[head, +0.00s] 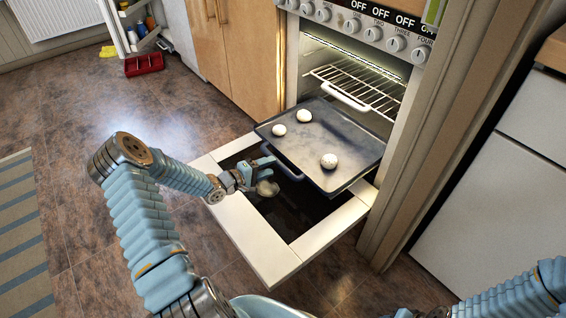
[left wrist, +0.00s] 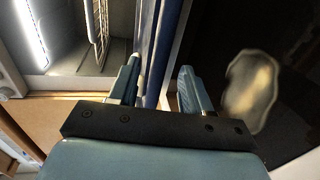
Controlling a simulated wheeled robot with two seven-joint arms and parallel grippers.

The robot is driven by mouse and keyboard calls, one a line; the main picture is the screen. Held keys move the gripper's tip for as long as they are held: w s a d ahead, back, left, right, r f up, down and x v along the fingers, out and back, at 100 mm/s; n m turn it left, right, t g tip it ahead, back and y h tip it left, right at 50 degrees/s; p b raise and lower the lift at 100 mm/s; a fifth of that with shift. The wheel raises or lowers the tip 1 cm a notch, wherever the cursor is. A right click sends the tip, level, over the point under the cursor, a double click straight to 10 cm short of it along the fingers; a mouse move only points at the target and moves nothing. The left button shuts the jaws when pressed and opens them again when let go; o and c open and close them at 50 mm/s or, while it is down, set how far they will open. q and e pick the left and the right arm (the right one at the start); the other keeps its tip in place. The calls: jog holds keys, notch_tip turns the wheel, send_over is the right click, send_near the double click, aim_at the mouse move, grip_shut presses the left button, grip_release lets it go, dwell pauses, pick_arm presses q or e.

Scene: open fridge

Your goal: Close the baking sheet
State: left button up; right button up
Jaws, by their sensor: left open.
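The dark baking sheet (head: 350,150) is pulled well out of the oven, over the lowered oven door. A blue-grey handle bar (head: 288,170) shows along its front edge. My left gripper (head: 262,166) is at the left end of this bar. In the left wrist view, my left gripper (left wrist: 158,90) is open, with a bluish bar or edge (left wrist: 150,55) running between its fingers. Contact cannot be told. My right arm enters at the bottom right of the head view; its gripper is out of sight.
Three white dough balls, one here (head: 329,160), lie on the sheet. The oven door (head: 250,240) is open flat. A wire rack (head: 365,85) is inside. A pale round thing (head: 268,188) shows beside my left gripper. A wooden cabinet (head: 240,45) stands left.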

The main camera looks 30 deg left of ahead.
aim_at(276, 164)
pick_arm(q)
jog(key=x, duration=0.7)
jog(key=shift+c, duration=0.4)
jog(key=shift+s+f, duration=0.1)
grip_shut()
